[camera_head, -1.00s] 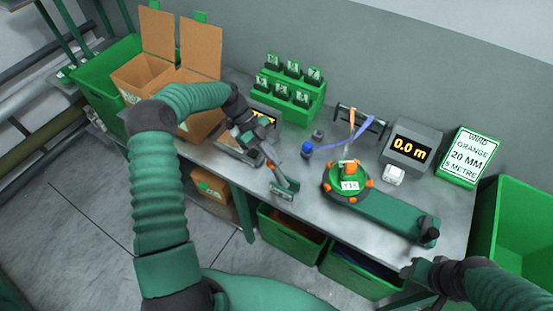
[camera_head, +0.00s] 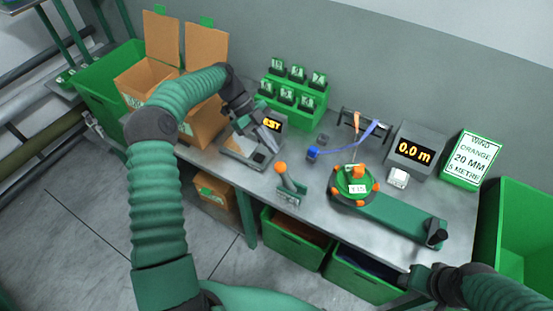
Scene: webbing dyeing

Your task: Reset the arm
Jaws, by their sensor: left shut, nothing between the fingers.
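My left arm comes in from the left and bends over the bench. My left gripper (camera_head: 268,136) is shut and empty, in the air over the grey scale-like device (camera_head: 238,148) with a lit display (camera_head: 272,123). It is apart from the orange-knobbed lever (camera_head: 288,180) to its lower right. My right gripper (camera_head: 408,279) is at the lower right by the bench's front edge. It is small and dark, and its fingers cannot be made out.
A green winder (camera_head: 400,215) with an orange-knobbed reel lies on the bench. Behind it are a "0.0 m" meter (camera_head: 415,152), an order sign (camera_head: 470,160) and a green rack (camera_head: 293,95). Cardboard boxes (camera_head: 205,125) stand left. Green bins (camera_head: 292,240) sit under the bench.

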